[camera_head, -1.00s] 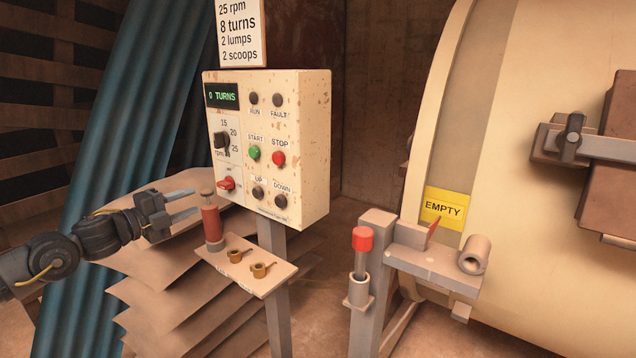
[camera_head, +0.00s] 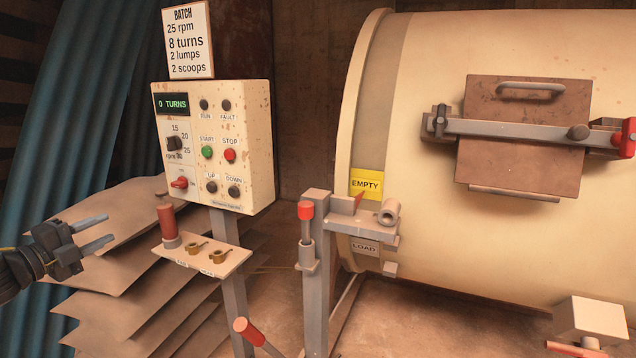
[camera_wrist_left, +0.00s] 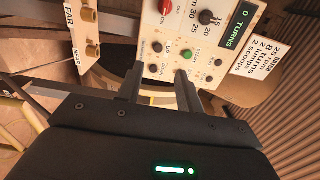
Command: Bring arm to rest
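My left gripper (camera_head: 99,233) is at the left of the head view, its two fingers apart with nothing between them. It is left of the small shelf with the red-handled tool and clear of it. In the left wrist view the fingers (camera_wrist_left: 160,92) also show apart, with the control panel (camera_wrist_left: 215,40) beyond them. The control panel (camera_head: 240,145) shows "0 TURNS" in the head view, with a green START button, a red STOP button and a red switch. My right gripper is not in view.
A shelf (camera_head: 215,262) below the panel holds a red-handled tool (camera_head: 167,225) and brass pieces. A red-topped lever (camera_head: 306,225) stands by the big cream drum (camera_head: 430,80), marked EMPTY. Stacked brown sheets (camera_head: 120,290) lie under the left gripper. A red-handled lever (camera_head: 250,332) is low in front.

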